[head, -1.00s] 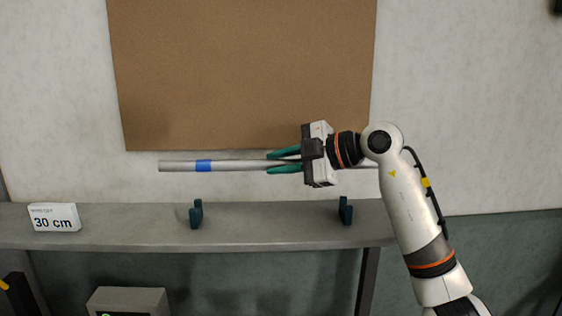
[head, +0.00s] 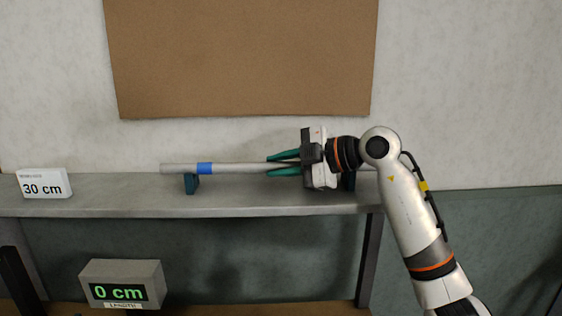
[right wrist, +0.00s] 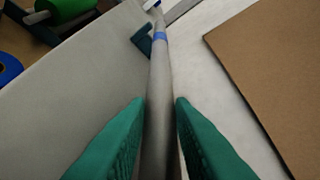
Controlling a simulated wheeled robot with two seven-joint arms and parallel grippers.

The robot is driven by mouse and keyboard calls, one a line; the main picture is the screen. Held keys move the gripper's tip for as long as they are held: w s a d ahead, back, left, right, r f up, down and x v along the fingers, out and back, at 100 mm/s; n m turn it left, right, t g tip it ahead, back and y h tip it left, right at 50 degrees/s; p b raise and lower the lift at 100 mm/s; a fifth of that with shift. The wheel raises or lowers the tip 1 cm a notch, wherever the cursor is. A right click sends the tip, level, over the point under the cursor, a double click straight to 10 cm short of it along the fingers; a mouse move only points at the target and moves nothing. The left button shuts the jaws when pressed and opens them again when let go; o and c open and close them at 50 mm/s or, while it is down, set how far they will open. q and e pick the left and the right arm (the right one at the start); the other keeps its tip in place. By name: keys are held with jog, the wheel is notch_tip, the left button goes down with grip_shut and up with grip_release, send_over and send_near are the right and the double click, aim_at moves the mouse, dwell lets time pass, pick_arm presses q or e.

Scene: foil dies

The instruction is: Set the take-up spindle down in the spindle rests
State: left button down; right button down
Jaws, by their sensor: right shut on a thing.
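The take-up spindle (head: 235,168) is a grey rod with a blue band near its left end, lying level across the head view. My right gripper (head: 284,162) is shut on it with green fingers, right of its middle. In the right wrist view the spindle (right wrist: 159,90) runs between the two fingers (right wrist: 160,105). The left spindle rest (head: 191,184), dark teal, stands on the shelf just under the rod; it also shows in the wrist view (right wrist: 142,40). The right rest (head: 348,182) is mostly hidden behind my gripper. I cannot tell whether the rod touches the rests.
The rests stand on a grey shelf (head: 120,200). A "30 cm" card (head: 44,184) stands at its left end. Below, a grey box display (head: 122,286) reads "0 cm". A brown board (head: 240,60) hangs on the wall. A green roll (right wrist: 64,10) shows in the wrist view.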

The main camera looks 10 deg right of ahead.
jog(key=shift+r, duration=0.15)
jog(key=c, duration=1.2)
grip_release()
jog(key=shift+o, duration=0.2)
jog(key=b+v, duration=0.3)
jog(key=v, duration=0.8)
jog(key=shift+s+b, duration=0.15)
jog(key=shift+b, duration=0.2)
jog(key=shift+s+d+r, duration=0.1)
jog(key=shift+s+d, duration=0.2)
